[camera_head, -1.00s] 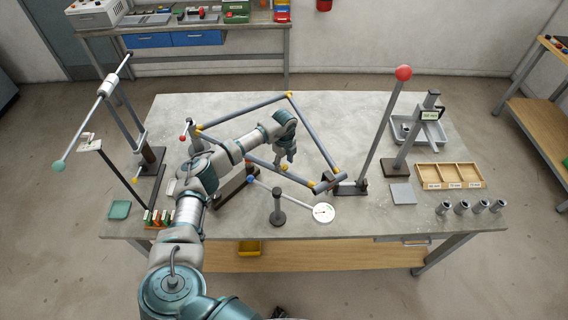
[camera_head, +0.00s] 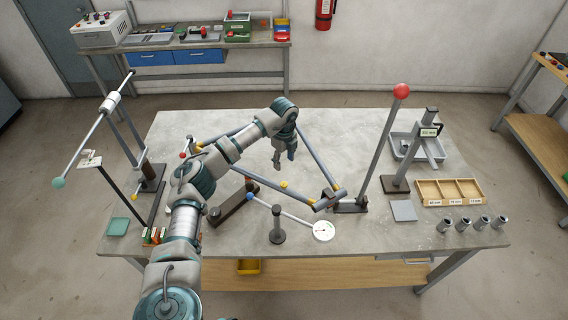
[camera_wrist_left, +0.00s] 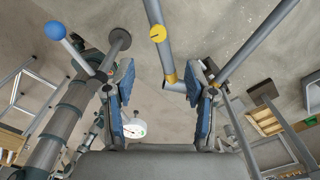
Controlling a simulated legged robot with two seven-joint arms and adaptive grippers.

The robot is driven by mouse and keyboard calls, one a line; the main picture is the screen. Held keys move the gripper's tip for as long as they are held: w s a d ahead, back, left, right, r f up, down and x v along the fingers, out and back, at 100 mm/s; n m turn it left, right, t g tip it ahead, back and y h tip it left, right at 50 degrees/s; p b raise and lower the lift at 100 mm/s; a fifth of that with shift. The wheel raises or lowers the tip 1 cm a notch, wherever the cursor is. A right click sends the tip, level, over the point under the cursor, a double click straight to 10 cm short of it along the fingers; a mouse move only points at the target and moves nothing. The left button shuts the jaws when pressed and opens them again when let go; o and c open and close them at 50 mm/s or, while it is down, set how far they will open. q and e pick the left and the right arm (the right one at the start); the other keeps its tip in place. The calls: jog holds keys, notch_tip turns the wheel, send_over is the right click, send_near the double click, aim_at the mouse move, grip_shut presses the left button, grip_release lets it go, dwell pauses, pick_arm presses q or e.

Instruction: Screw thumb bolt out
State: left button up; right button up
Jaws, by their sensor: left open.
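The frame of grey-blue tubes (camera_head: 302,147) with yellow corners lies tilted above the middle of the table. A round yellow knob (camera_head: 284,184), which looks like the thumb bolt, sits on its near tube. In the left wrist view a yellow disc (camera_wrist_left: 157,33) with a dark mark shows on a tube, beyond the fingertips. My left gripper (camera_head: 283,163) points down over the frame, open and empty, apart from the yellow knob. Its two blue-padded fingers (camera_wrist_left: 163,75) show spread in the wrist view. My arm hides part of the frame's left side. My right gripper is not in view.
A red-topped post (camera_head: 401,91) stands right of the frame. A dial gauge (camera_head: 323,231) and a short dark post (camera_head: 277,230) are at the front. A rod stand (camera_head: 150,172) is at the left. The table (camera_head: 350,125) is clear behind the frame.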

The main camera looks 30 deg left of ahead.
pick_arm(q)
jog(key=m+b, duration=0.1)
jog(key=m, duration=0.2)
notch_tip(320, 180, up, 6)
jog(key=n+b, duration=0.9)
jog(key=n, duration=2.6)
send_over(284, 183)
notch_tip(284, 183, down, 18)
jog(key=shift+s+r, duration=0.1)
jog(key=shift+r, duration=0.05)
jog(key=shift+p, duration=0.3)
grip_shut()
